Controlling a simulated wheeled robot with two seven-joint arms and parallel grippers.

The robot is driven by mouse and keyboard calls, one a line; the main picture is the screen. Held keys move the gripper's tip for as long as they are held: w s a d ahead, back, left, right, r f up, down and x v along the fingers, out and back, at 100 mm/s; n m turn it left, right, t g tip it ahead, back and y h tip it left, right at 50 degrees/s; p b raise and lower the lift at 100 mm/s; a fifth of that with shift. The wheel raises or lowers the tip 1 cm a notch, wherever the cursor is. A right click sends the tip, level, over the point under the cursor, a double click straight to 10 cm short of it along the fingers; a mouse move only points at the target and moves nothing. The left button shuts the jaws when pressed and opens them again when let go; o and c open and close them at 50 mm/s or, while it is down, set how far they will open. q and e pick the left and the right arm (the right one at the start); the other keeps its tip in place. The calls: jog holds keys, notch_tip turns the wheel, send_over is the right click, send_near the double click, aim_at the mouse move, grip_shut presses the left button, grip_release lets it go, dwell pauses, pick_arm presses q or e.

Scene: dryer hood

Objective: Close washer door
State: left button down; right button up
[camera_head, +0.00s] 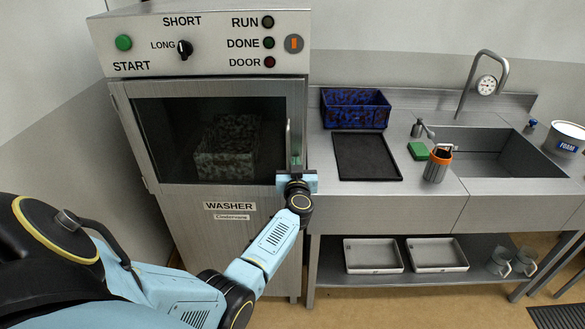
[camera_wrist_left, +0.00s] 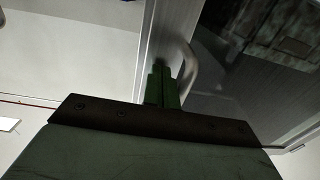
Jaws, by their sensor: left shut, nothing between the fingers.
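The washer (camera_head: 225,250) is a tall steel cabinet with a dark window and a control panel on top. Its door (camera_head: 145,170) looks flush or nearly flush with the frame; a small gap cannot be ruled out. The vertical door handle (camera_head: 289,138) is on the door's right side and shows also in the left wrist view (camera_wrist_left: 190,68). My left gripper (camera_head: 295,163) is at the handle's lower part, its green fingers (camera_wrist_left: 163,85) together and empty. Contact with the handle or door cannot be told. A speckled crate (camera_head: 225,148) shows through the window. My right gripper is not in view.
A steel counter with a sink (camera_head: 490,150) adjoins the washer on the right. On it are a blue crate (camera_head: 355,108), a dark tray (camera_head: 365,157), a green block (camera_head: 418,151) and an orange-rimmed container (camera_head: 437,165). White trays (camera_head: 372,255) are on the shelf below.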

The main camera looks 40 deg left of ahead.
pick_arm(q)
jog(key=p+v, duration=0.3)
jog(key=v, duration=1)
jog(key=s+d+f+m+g+h+b, duration=0.1)
jog(key=s+d+f+m+h+b, duration=0.3)
jog(key=f, duration=0.8)
jog(key=s+d+f+m+g+h+b, duration=0.1)
jog(key=s+d+f+m+h, duration=0.15)
jog(key=s+d+f, duration=0.65)
jog(key=s+d+f+m+h+b, duration=0.1)
jog(key=d+f+m+h+b, duration=0.3)
jog(key=f, duration=1)
jog(key=s+f+g+b, duration=0.1)
jog(key=s+f+g, duration=0.2)
jog(key=s+f, duration=0.3)
jog(key=s+a+f+g+h+b, duration=0.1)
jog(key=s+f+g, duration=0.3)
jog(key=s, duration=1.2)
jog(key=s+f+g+b, duration=0.2)
jog(key=s+f+g, duration=0.1)
jog(key=s+f, duration=0.7)
jog(key=shift+s+a+f+b, duration=0.25)
jog(key=shift+s+a+b, duration=0.15)
jog(key=shift+s, duration=0.15)
